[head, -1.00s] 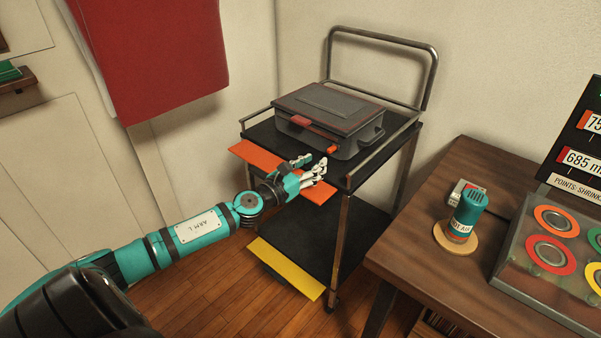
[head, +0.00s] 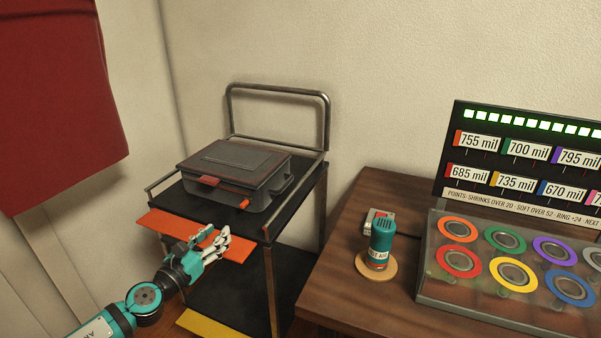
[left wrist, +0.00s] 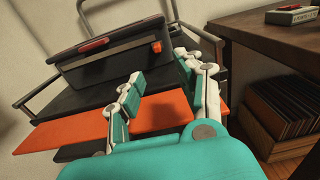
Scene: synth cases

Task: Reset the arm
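My left gripper (head: 205,241) is at the front of a cart, by the orange front strip (head: 162,222) of its upper shelf. In the head view the closed case (head: 235,172) sits on the cart's black upper shelf (head: 262,226), clear of the fingers. My right gripper does not show.
To the right, a wooden table (head: 335,270) holds a teal hot-air tool (head: 382,243) on a round wooden base, a small grey and red box (head: 378,217), and a clear-lidded case of coloured rings (head: 432,285) before a black label board (head: 450,130). A red cloth (head: 60,90) hangs at left.

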